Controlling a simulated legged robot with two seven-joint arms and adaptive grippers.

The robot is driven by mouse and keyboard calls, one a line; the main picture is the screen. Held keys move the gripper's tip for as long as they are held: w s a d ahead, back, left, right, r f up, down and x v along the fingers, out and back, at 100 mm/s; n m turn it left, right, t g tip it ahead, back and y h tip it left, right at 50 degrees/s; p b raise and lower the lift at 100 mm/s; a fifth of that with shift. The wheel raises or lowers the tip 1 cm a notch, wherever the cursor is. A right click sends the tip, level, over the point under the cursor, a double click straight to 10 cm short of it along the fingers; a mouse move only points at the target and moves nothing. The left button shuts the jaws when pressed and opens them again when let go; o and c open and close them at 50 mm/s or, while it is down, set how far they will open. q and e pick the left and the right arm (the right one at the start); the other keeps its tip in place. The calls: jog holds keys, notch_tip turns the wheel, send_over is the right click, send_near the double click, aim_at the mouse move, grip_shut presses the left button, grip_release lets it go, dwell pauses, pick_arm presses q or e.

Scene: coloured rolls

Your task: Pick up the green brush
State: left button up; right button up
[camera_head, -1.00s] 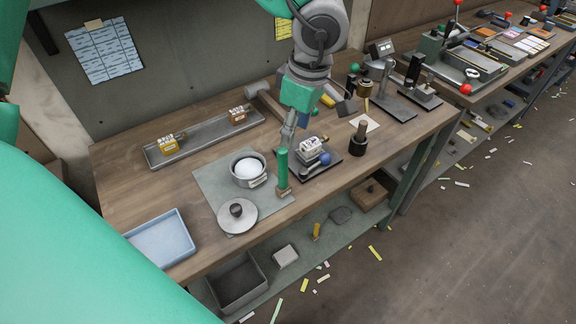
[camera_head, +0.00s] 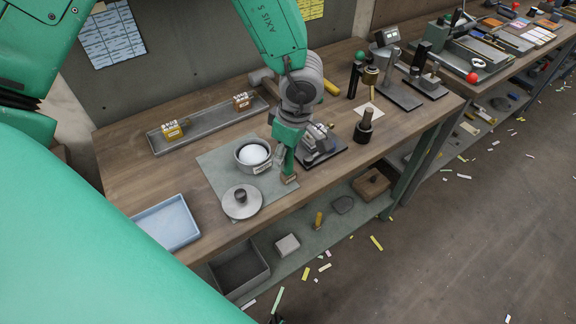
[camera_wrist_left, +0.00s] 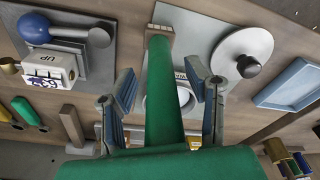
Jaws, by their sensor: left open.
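The green brush (camera_head: 289,164) stands upright on its brown head at the right corner of the grey-green mat (camera_head: 215,165). In the left wrist view its long green handle (camera_wrist_left: 162,85) runs between my fingers, with the pale brown head (camera_wrist_left: 160,29) beyond. My left gripper (camera_head: 286,149) is over the upper handle from above. In the wrist view the left gripper (camera_wrist_left: 165,90) is open, with one finger on each side of the handle and visible gaps. The top of the handle is hidden by the gripper in the head view. My right gripper is not in view.
Close beside the brush are a metal pot (camera_head: 253,155) with white contents, a round lid (camera_head: 241,202) and a dark plate (camera_head: 330,150) carrying a blue-knobbed device. A blue tray (camera_head: 168,222) lies at the left. A dark cylinder with a handle (camera_head: 364,128) stands right.

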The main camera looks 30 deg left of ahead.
pick_arm(q)
jog(key=shift+s+d, duration=0.1)
jog(key=shift+d, duration=0.1)
grip_shut()
jog(key=shift+r, duration=0.15)
